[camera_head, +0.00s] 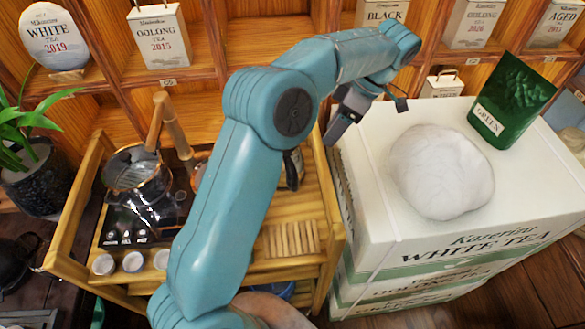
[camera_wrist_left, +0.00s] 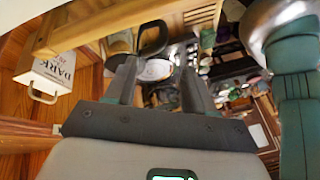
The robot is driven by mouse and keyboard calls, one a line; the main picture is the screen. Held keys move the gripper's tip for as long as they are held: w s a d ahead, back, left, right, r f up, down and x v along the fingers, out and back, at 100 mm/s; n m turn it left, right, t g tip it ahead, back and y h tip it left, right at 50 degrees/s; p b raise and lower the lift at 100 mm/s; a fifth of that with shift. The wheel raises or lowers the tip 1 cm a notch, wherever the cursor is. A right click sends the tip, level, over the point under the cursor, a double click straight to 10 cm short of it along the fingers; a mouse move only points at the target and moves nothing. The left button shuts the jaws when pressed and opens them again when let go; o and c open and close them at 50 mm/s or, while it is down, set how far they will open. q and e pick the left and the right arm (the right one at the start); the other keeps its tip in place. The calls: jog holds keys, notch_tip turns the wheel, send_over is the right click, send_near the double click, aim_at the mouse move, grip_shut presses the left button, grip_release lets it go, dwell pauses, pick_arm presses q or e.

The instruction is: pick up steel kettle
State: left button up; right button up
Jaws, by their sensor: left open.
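A shiny metallic pot with a tall bamboo-coloured handle, which looks like the steel kettle (camera_head: 137,168), stands at the left back of the wooden tea cart in the head view. My left gripper (camera_head: 365,112) is far to its right, above the left edge of the white tea box, open and empty. My left arm crosses the middle of the view and hides part of the cart. In the left wrist view the open fingers (camera_wrist_left: 158,70) frame blurred cart items, including a dark loop handle; I cannot tell whether it belongs to the kettle. My right gripper is not in view.
The wooden cart (camera_head: 75,215) holds small white cups (camera_head: 133,261) and a slatted rack (camera_head: 290,239). White tea boxes (camera_head: 360,215) at right carry a pale round cake (camera_head: 440,172) and a green packet (camera_head: 512,100). Shelves stand behind; a plant (camera_head: 30,135) is at left.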

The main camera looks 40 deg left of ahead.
pick_arm(q)
jog(key=x, duration=0.5)
jog(key=p+x, duration=0.1)
jog(key=x, duration=1)
jog(key=shift+s+a+r, duration=0.1)
jog(key=shift+s+a, duration=0.15)
jog(key=shift+s, duration=0.2)
jog(key=shift+w+d, duration=0.15)
jog(key=c, duration=0.5)
grip_shut()
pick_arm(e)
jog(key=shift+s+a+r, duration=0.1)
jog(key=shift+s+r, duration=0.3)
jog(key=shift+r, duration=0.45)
pick_arm(q)
jog(key=shift+r+p, duration=0.1)
jog(key=shift+p, duration=0.2)
